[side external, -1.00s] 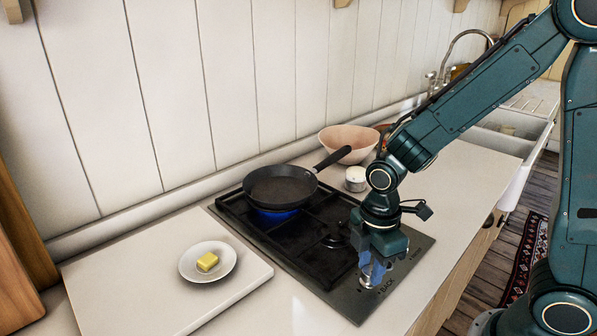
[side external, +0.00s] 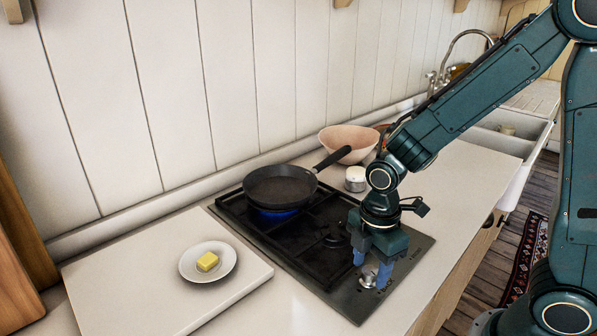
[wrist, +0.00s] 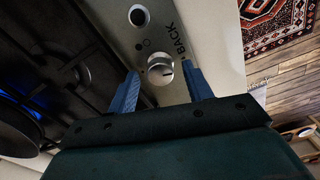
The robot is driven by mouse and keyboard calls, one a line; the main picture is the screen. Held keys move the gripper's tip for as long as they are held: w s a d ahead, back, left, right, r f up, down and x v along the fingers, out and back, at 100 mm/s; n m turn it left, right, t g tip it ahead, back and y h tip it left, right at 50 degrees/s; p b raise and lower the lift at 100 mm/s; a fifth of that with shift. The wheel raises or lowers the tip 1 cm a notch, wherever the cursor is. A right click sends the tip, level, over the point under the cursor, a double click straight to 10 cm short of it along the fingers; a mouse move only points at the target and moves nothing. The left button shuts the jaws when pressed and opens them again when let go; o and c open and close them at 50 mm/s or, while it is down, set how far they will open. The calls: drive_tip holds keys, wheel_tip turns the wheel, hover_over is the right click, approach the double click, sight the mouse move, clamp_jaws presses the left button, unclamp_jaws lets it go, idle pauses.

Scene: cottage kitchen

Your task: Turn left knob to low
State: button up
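A round metal knob (wrist: 160,70) sits on the hob's front control strip, beside the word BACK. In the side view the knob (side external: 368,276) shows below my gripper (side external: 371,270). In the wrist view my gripper (wrist: 161,86) is open, with one blue finger on each side of the knob and gaps between. A second knob (wrist: 138,15) shows further up in the wrist view; my gripper hides it in the side view. A low blue flame (side external: 274,213) burns under the frying pan (side external: 280,188). The knob's exact setting is too small to read.
The black hob (side external: 309,245) lies left of my gripper. A pink bowl (side external: 348,141) and a small white-topped jar (side external: 355,178) stand behind it. A plate (side external: 190,267) with butter (side external: 207,261) rests on a pale board (side external: 130,290) at left.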

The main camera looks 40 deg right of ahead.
sight(371, 270)
drive_tip(key=shift+r, duration=0.1)
wheel_tip(371, 270, up, 14)
idle(1.0)
drive_tip(key=shift+s, duration=0.1)
